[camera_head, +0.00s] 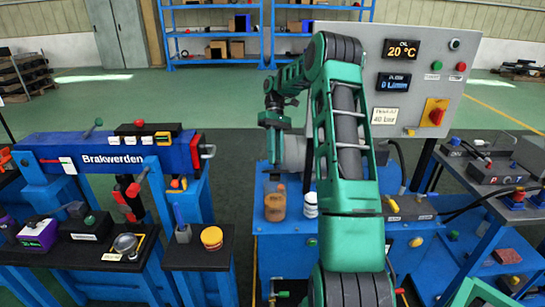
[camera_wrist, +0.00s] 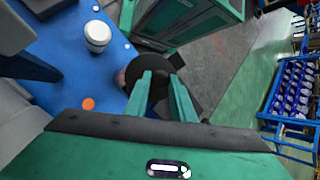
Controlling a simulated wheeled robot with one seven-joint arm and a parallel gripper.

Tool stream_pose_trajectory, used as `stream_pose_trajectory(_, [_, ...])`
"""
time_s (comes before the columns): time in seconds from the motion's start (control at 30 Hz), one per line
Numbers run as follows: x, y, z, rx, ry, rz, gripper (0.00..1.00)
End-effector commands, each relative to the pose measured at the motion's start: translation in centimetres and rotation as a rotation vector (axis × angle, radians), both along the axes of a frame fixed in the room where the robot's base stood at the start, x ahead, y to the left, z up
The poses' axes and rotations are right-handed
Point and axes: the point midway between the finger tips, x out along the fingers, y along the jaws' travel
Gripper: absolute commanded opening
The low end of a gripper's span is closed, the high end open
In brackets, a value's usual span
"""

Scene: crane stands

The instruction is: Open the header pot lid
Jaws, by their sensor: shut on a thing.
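My gripper (camera_wrist: 162,98) points down in the wrist view, its two green fingers on either side of a dark, round, flat thing (camera_wrist: 148,72), which looks like the header pot lid. They are shut on it. In the head view my gripper (camera_head: 274,148) is beside a grey, rounded body (camera_head: 294,153), likely the header pot, above the blue stand. My arm hides much of this body, and I cannot tell whether the lid is seated or lifted.
A brown bottle (camera_head: 275,205) and a white pot (camera_head: 310,205) stand on the blue bench (camera_head: 285,238). A grey display panel (camera_head: 420,80) rises at right. A blue Brakwerden bench (camera_head: 110,160) stands at left. Green floor lies open behind.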

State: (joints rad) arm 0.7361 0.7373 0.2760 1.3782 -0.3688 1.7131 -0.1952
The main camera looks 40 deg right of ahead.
Motion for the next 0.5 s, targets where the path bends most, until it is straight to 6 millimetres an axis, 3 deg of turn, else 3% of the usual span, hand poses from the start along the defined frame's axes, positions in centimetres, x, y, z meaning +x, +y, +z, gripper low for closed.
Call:
stream_pose_trajectory(0.07, [0.05,0.12,-0.11,0.003,-0.002,0.003,0.0])
stream_pose_trajectory(0.1, [0.04,0.1,-0.12,0.003,-0.002,0.003,0.27])
stream_pose_trajectory(0.17, [0.03,0.05,-0.11,0.003,-0.001,0.003,0.41])
stream_pose_trajectory(0.5, [-0.01,-0.08,0.14,0.002,-0.002,0.0,0.41])
